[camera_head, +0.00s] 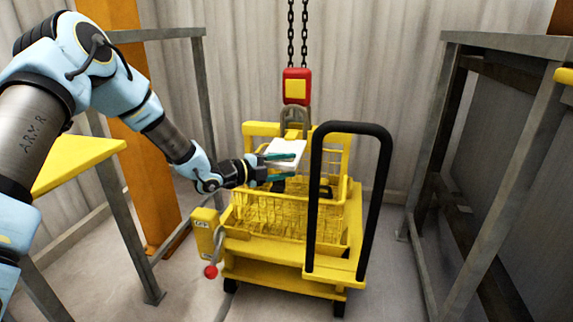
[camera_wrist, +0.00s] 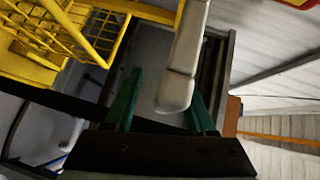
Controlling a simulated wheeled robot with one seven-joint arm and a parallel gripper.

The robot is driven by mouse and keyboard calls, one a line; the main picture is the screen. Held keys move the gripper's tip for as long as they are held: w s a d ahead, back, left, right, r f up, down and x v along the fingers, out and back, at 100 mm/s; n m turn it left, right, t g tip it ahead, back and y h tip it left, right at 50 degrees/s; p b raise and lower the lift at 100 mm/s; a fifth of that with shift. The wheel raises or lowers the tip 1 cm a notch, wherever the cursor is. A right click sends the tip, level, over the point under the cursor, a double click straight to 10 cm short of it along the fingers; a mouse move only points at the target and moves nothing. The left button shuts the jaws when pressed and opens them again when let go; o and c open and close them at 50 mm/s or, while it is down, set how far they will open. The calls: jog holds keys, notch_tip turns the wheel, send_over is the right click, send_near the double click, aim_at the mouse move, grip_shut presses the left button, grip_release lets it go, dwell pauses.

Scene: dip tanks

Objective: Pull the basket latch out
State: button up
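The yellow wire basket (camera_head: 265,222) sits on a yellow cart in the head view; part of it shows at the upper left of the wrist view (camera_wrist: 60,35). A grey bent lever with a red ball (camera_head: 211,271) hangs at the cart's left front, below a yellow box (camera_head: 207,235). I cannot tell for sure whether this is the latch. My gripper (camera_head: 293,166) is above the basket, with its green fingers apart. A white block (camera_head: 285,150) is beside the fingers; in the wrist view (camera_wrist: 177,85) its end reaches between them, with a clear gap to the left finger.
A red hoist block (camera_head: 297,87) hangs on two chains above the basket. The cart's black handle (camera_head: 313,190) rises at the front right. A grey frame (camera_head: 520,150) stands right, and a yellow-topped table (camera_head: 75,165) left. Floor is free between cart and right frame.

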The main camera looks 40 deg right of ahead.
jog(key=shift+d+r, duration=0.1)
jog(key=shift+r, duration=0.05)
jog(key=v, duration=1.1)
dwell(0.5)
